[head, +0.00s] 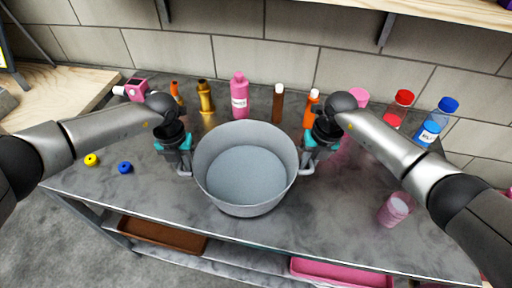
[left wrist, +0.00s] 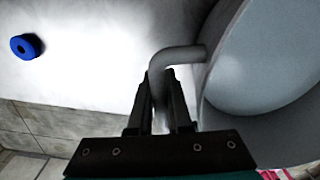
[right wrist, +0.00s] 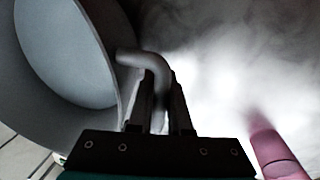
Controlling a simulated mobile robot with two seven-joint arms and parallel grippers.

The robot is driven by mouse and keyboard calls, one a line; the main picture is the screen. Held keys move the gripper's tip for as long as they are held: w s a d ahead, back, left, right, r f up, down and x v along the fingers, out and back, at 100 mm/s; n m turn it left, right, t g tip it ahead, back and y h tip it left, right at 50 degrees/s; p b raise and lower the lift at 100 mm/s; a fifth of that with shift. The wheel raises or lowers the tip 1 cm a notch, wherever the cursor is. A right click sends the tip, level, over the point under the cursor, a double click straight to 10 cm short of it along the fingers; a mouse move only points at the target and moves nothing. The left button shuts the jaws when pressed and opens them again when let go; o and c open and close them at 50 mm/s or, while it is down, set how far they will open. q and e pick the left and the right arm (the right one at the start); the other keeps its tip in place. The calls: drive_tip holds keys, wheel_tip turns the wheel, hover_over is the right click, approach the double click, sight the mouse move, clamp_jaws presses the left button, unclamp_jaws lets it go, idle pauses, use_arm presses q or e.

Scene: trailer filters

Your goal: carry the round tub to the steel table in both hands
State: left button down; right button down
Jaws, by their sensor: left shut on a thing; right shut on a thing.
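The round grey tub (head: 247,205) is upright and looks empty, over the grey steel table (head: 330,225). Whether its base touches the tabletop is hard to tell. My left gripper (head: 184,168) is shut on the tub's left handle, which also shows in the left wrist view (left wrist: 172,60). My right gripper (head: 306,168) is shut on the right handle, which also shows in the right wrist view (right wrist: 145,62). The tub's wall also shows in both wrist views.
Behind the tub stand a pink bottle (head: 240,98), a gold bottle (head: 206,98) and a brown bottle (head: 278,103). A pink cup (head: 396,209) is at right. A blue ring (head: 125,168) and a yellow ring (head: 91,160) lie at left. Red- and blue-capped jars stand at far right.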

use_arm(q)
drive_tip(key=shift+a+f+b, duration=0.1)
drive_tip(key=shift+f+b, duration=0.35)
drive_tip(key=shift+f, duration=0.15)
use_arm(e)
drive_tip(key=shift+d+f, duration=0.1)
drive_tip(key=shift+f, duration=0.45)
use_arm(q)
drive_tip(key=c, duration=1.2)
unclamp_jaws()
drive_tip(key=shift+r, duration=0.1)
use_arm(e)
drive_tip(key=c, duration=1.2)
unclamp_jaws()
use_arm(q)
drive_tip(key=o, duration=0.4)
drive_tip(key=shift+c, duration=0.2)
use_arm(e)
drive_tip(key=o, duration=0.4)
drive_tip(key=shift+r, duration=0.1)
drive_tip(key=shift+c, duration=0.2)
use_arm(q)
wheel_tip(320, 180, up, 7)
drive_tip(key=shift+r, duration=0.5)
use_arm(e)
drive_tip(key=shift+r, duration=0.1)
wheel_tip(320, 180, up, 12)
drive_tip(key=d, duration=0.2)
drive_tip(key=shift+f, duration=0.2)
drive_tip(key=shift+d, duration=0.1)
